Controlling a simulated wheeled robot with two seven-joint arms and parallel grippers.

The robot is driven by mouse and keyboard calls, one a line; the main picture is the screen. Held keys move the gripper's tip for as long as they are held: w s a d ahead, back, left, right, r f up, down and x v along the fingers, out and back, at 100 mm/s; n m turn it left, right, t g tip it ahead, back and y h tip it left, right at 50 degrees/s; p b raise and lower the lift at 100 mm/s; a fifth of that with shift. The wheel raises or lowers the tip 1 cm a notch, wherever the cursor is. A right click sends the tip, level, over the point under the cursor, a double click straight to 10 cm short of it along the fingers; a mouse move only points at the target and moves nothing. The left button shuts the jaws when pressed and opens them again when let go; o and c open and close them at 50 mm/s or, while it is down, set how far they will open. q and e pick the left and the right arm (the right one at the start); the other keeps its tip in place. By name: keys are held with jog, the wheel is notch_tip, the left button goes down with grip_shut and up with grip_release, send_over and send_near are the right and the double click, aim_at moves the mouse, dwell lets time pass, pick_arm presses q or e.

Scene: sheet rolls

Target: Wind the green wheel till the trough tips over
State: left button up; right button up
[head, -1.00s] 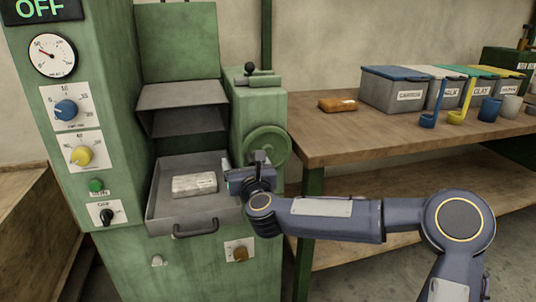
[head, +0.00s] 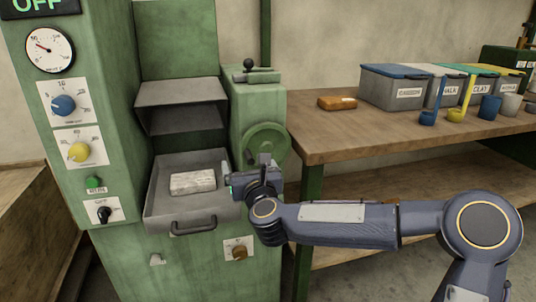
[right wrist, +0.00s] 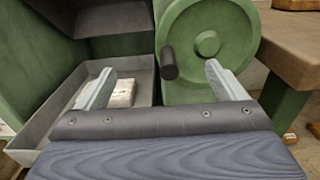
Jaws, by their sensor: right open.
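The green wheel (head: 266,143) is on the right side of the green machine. In the right wrist view the wheel (right wrist: 207,40) shows its face, with a dark handle peg (right wrist: 168,63) sticking out at its lower left. A grey trough (head: 155,205) with a front handle sits low in the machine, level, with a pale block (head: 193,182) in it. My right gripper (head: 246,172) is in front of the wheel. Its open fingers also show in the right wrist view (right wrist: 160,75), with the peg between them in the picture; no contact is visible. My left gripper is out of view.
A grey hood (head: 181,95) is above the trough. A control panel (head: 70,120) with dials stands at the left. A wooden bench (head: 370,140) at the right holds a brown block (head: 337,103), lidded bins (head: 394,88) and scoops, close beside my right arm.

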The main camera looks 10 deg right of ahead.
jog(key=s+b, duration=0.1)
jog(key=s, duration=0.5)
jog(key=shift+d, duration=0.1)
jog(key=s+d+f+n+g+y, duration=0.1)
jog(key=s+d+f+n+g, duration=0.4)
jog(key=s+n, duration=0.6)
jog(key=s+d+f+n+g+y, duration=0.1)
jog(key=s+d+f+n+g, duration=0.15)
jog(key=s+f+n, duration=0.6)
jog(key=s+d+f+n+g+y, duration=0.1)
jog(key=s+d+f+n+g, duration=0.3)
jog(key=s+n, duration=0.9)
notch_tip(320, 180, up, 37)
jog(key=a+n+p, duration=0.1)
jog(key=p, duration=3.5)
jog(key=shift+w+a+r+g, duration=0.2)
jog(key=shift+g, duration=0.25)
